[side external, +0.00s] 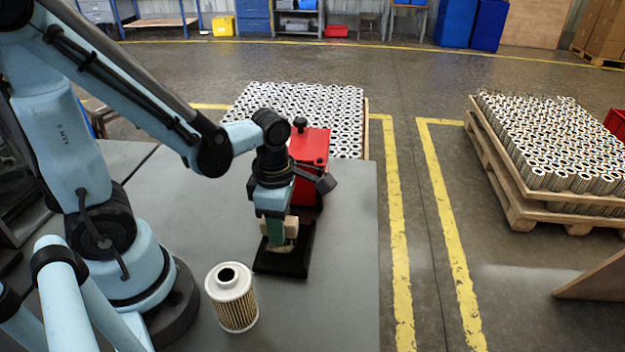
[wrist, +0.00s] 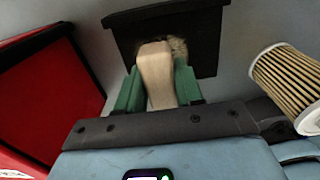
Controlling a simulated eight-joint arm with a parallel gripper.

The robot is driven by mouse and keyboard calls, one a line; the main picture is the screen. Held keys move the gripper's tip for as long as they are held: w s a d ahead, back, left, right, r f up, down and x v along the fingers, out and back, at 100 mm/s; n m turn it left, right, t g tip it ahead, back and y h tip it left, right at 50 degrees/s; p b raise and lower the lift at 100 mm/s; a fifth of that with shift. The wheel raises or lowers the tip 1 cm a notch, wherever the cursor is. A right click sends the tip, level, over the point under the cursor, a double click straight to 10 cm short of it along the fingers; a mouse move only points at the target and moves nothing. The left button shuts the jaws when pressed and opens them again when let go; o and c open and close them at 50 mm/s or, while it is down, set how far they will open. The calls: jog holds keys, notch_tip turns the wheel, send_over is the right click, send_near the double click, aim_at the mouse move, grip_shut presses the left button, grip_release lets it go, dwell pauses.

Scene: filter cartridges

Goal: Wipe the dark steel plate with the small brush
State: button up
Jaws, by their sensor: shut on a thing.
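The dark steel plate (side external: 281,262) lies on the grey table in the side external view. It also shows at the top of the wrist view (wrist: 205,18). My gripper (side external: 277,232) is over the plate, pointing down, with green fingers. In the wrist view my gripper (wrist: 160,88) is shut on the light wooden handle of the small brush (wrist: 157,72). The brush's tan bristle end (wrist: 178,47) is over the plate and seems to touch it, though the contact is partly hidden by the handle. In the side view the brush (side external: 289,228) is partly hidden by the fingers.
A filter cartridge (side external: 232,297) stands upright left of the plate, close to its front corner. A red box (side external: 310,150) stands behind the plate. The grey table (side external: 345,285) is bare to the right. Pallets of cartridges (side external: 540,140) stand on the floor beyond.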

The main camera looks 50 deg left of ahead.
jog(key=shift+w+a, duration=1.1)
jog(key=shift+a, duration=0.05)
jog(key=shift+w, duration=0.3)
jog(key=shift+w+d, duration=0.25)
jog(key=shift+d, duration=0.1)
jog(key=shift+s+d+f, duration=0.1)
jog(key=shift+s+d, duration=0.05)
jog(key=shift+d, duration=0.1)
jog(key=shift+s+d, duration=0.55)
jog(key=shift+s, duration=0.05)
jog(key=shift+s+d, duration=2.65)
jog(key=shift+d, duration=0.05)
jog(key=shift+w+a+f, duration=0.15)
jog(key=shift+w+a, duration=3.3)
jog(key=shift+a, duration=0.05)
jog(key=shift+s+r, duration=0.1)
jog(key=shift+r, duration=4.45)
